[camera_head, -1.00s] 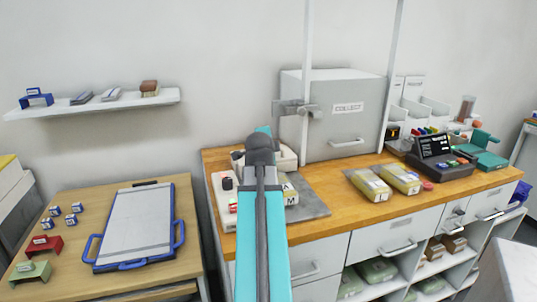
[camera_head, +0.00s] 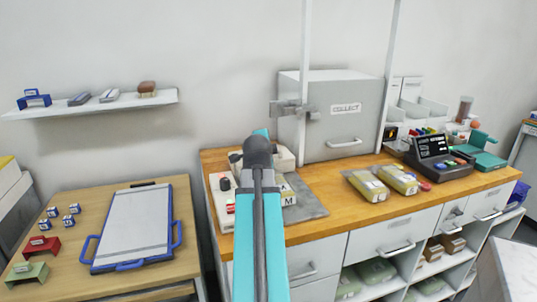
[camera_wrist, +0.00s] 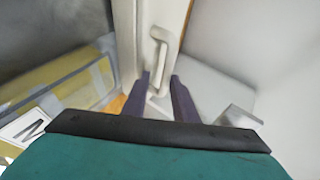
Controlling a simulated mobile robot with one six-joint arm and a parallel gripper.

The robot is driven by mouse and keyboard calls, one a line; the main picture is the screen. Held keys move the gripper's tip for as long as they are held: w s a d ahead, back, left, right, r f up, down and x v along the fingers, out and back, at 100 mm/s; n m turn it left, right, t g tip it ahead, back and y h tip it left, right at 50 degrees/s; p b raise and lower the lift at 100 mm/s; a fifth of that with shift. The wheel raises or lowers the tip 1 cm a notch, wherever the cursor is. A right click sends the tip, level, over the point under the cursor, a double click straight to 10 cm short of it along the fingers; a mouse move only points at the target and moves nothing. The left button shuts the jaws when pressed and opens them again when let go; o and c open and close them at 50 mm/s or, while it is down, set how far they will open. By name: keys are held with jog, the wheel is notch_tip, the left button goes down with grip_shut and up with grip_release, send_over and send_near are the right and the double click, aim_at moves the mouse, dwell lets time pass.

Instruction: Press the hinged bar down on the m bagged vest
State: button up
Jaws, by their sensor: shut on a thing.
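In the wrist view, my gripper (camera_wrist: 161,77) has its two dark fingers closed around the pale handle (camera_wrist: 162,56) of a whitish bar (camera_wrist: 129,40). A yellow bagged vest (camera_wrist: 75,88) in clear wrapping lies to the left of the fingers, with a white tag marked M (camera_wrist: 25,128). In the head view, my arm covers the gripper and most of the pale sealing device (camera_head: 285,158) on the counter. A white part with an M mark (camera_head: 288,192) shows beside the arm. I cannot tell whether the bar touches the bag.
Two more yellow bagged vests (camera_head: 368,186) lie on the wooden counter (camera_head: 330,178), right of a grey mat (camera_head: 309,203). A grey COLLECT cabinet (camera_head: 345,110) stands behind, between white posts. A dark till (camera_head: 440,160) is at right. A side table with a blue-handled board (camera_head: 135,225) is at left.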

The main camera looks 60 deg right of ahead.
jog(key=v, duration=0.5)
jog(key=shift+a+f, duration=0.15)
jog(key=shift+f, duration=0.2)
jog(key=b+v, duration=0.7)
jog(key=v, duration=0.2)
jog(key=shift+r, duration=0.25)
jog(key=shift+r, duration=0.1)
dwell(0.3)
